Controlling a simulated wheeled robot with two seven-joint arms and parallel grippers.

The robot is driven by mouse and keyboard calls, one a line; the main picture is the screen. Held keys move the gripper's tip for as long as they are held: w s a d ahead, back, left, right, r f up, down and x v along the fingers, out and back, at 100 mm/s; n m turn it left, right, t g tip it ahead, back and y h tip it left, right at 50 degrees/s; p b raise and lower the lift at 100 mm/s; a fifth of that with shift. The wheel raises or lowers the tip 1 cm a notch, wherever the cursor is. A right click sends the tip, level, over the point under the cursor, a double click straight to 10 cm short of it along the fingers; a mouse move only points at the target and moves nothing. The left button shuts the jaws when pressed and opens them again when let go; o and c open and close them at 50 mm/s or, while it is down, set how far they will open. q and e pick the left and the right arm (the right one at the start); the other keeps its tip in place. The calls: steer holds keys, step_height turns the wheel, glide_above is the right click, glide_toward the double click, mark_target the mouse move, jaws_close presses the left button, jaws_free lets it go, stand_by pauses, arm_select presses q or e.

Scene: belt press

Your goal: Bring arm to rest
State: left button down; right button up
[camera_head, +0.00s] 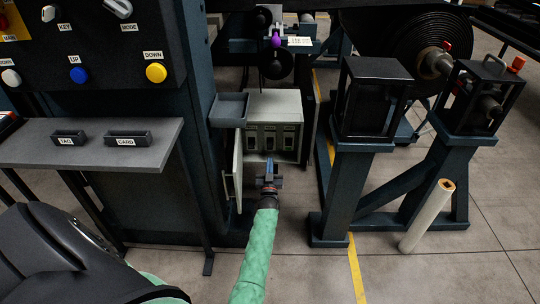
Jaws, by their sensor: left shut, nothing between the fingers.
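My left gripper (269,176) is at the end of my green-sleeved arm, which reaches forward from the bottom of the view. It is shut and empty. It is in front of an open grey cabinet (275,105), a little below its row of switches. The cabinet's door (238,170) stands open just left of the gripper. I cannot tell whether the gripper touches the cabinet or door. My right gripper is not in view.
A control panel (110,75) with knobs and buttons stands at the left, above a grey shelf (90,145) with TAG and CARD holders. Blue roller stands (340,190) are at the right, with a leaning pale tube (425,217). The floor (410,275) is clear in front.

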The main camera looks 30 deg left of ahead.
arm_select(q)
steer(key=shift+s+d+f, duration=0.2)
steer(key=shift+s+f, duration=0.15)
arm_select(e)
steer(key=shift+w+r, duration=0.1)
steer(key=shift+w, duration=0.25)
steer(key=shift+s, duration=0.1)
